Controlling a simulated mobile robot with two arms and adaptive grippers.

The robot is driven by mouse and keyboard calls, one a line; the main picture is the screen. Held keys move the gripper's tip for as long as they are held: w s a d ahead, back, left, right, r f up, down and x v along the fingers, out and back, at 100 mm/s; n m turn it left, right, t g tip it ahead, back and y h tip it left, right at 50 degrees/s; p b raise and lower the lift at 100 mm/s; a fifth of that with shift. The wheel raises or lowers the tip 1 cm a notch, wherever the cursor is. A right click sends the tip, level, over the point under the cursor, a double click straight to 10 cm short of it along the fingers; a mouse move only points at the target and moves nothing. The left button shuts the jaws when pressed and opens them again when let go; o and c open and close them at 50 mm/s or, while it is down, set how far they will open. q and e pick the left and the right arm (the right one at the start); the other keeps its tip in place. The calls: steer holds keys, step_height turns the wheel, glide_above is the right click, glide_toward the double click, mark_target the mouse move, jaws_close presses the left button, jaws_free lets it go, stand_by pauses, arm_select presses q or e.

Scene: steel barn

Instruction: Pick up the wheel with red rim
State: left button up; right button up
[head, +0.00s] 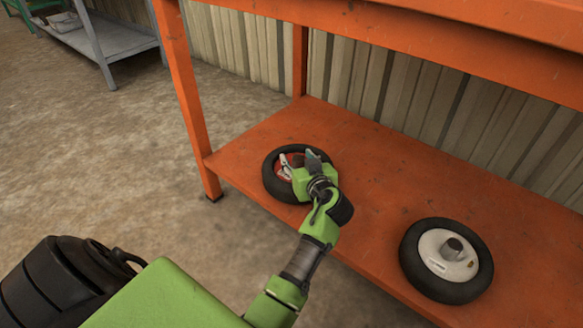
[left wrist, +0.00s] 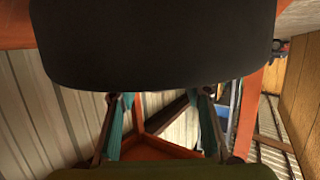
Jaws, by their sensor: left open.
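The wheel with red rim (head: 272,184) lies flat on the lower orange shelf in the head view, with a black tire. My left gripper (head: 299,160) is over this wheel, its fingers open and apart above the rim. The gripper and wrist hide the wheel's right side and part of the red rim. Whether the fingers touch it I cannot tell. In the left wrist view the two fingers (left wrist: 158,112) stand apart with nothing seen between them. A large dark rounded shape (left wrist: 155,45) fills the top there; I cannot tell surely what it is. My right gripper is not in view.
A second wheel with a white rim (head: 462,268) lies on the same orange shelf (head: 375,175), to the right. An orange upper board (head: 440,40) overhangs the shelf, and an orange leg (head: 184,95) stands at its left. A grey table (head: 110,40) is at the back left.

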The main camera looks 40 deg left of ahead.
arm_select(q)
jaws_close()
steer(key=shift+r, duration=0.25)
steer(key=shift+w, duration=0.1)
